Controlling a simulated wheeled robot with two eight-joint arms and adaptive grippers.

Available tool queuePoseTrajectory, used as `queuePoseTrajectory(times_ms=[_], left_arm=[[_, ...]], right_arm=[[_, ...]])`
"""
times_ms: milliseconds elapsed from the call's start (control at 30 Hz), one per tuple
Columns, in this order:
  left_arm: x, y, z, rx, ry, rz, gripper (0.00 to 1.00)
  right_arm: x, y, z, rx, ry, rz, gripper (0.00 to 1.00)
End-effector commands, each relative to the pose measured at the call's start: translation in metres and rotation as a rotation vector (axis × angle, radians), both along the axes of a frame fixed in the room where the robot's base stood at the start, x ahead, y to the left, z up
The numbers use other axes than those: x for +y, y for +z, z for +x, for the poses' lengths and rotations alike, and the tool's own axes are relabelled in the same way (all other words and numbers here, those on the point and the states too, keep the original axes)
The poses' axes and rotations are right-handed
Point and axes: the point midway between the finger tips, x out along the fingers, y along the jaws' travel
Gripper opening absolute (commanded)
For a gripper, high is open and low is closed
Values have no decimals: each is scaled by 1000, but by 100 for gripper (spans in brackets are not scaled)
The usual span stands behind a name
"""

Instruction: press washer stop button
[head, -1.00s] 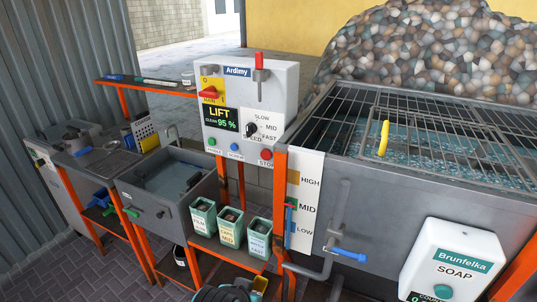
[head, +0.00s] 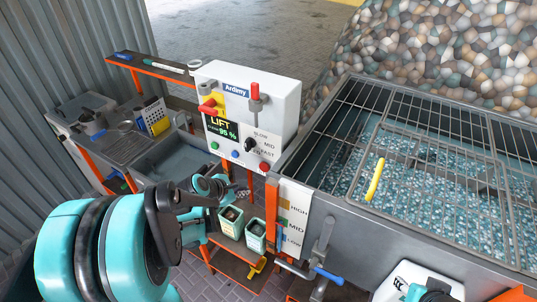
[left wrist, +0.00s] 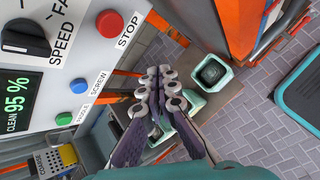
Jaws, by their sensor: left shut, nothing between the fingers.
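The washer control panel (head: 250,105) is a white box marked Ardimy, with a display reading LIFT and clean 95 %. Its red stop button (head: 265,167) is at the lower right corner of the front face. In the left wrist view the stop button (left wrist: 109,23) is at the upper left, with STOP printed beside it. My left gripper (head: 243,192) is shut and empty, below and a little left of the button in the head view. In the left wrist view its closed fingertips (left wrist: 160,76) are apart from the button. My right gripper is not in view.
Blue (left wrist: 78,86) and green (left wrist: 64,119) buttons and a black speed knob (left wrist: 25,39) share the panel. Small bins (head: 255,236) stand below it. A grated wash tank (head: 345,215) is at right, a sink (head: 150,165) at left.

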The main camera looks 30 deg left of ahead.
Motion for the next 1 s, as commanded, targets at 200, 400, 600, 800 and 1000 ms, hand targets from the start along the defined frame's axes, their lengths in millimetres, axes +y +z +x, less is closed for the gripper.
queuePoseTrajectory(times_ms=[200, 400, 600, 800, 1000], left_arm=[[0, -2, 0, 0, 3, -4, 0], [0, -1, 4, 0, 2, -3, 0], [-2, -1, 25, 0, -2, -2, 0], [-4, -1, 54, 0, 0, -2, 0], [-6, -2, 77, 0, 1, -1, 0]], right_arm=[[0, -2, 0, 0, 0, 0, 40], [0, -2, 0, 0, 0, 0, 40], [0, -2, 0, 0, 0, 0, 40], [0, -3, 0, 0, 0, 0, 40], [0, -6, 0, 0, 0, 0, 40]])
